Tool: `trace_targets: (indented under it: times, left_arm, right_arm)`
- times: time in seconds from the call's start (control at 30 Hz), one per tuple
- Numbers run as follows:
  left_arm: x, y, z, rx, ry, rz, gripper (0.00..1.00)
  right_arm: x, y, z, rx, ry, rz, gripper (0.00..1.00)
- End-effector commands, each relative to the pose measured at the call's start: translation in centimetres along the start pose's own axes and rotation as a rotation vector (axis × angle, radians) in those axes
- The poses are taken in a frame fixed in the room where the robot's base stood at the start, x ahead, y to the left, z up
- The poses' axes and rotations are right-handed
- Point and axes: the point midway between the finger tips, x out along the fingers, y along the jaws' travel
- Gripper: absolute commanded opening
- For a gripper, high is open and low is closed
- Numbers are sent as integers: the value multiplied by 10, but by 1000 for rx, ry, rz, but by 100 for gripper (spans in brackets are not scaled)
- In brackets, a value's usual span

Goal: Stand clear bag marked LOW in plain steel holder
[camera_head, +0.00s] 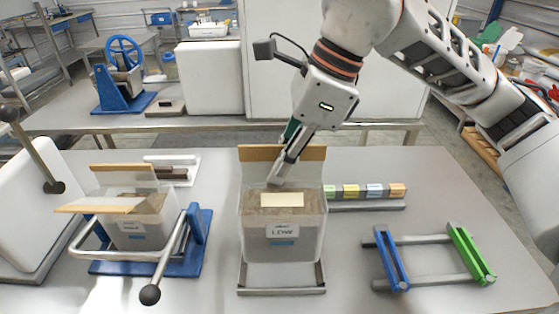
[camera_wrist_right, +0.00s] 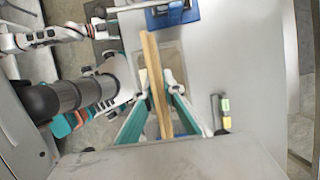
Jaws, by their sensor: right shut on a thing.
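The clear bag marked LOW (camera_head: 284,243) stands upright at the middle of the table, filled with brown material. Its tan top board (camera_head: 253,165) rises behind the bag's mouth. My right gripper (camera_head: 278,178) is shut on this board. In the right wrist view, the fingers (camera_wrist_right: 172,88) lie on either side of the long tan edge. The plain steel holder (camera_head: 282,291) is under the bag, its side rails close beside the bag's lower part. I cannot tell whether the bag's bottom touches it. Part of my left arm shows in the right wrist view; its gripper (camera_wrist_right: 98,14) is unclear.
A second clear bag (camera_head: 136,235) sits in a blue holder (camera_head: 196,250) with a steel bar at left. Several coloured blocks (camera_head: 350,191) stand on a rail to the right. A frame with blue and green bars (camera_head: 388,262) lies farther right.

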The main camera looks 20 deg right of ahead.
Motion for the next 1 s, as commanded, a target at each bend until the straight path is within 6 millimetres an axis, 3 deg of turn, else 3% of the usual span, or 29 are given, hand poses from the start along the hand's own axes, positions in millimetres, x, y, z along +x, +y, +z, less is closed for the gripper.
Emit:
trace_targets:
  times: [1.0]
  left_arm:
    - [25, 8, 48, -4, -21, 6, 42]
  right_arm:
    - [64, 0, -25, -2, -4, -3, 0]
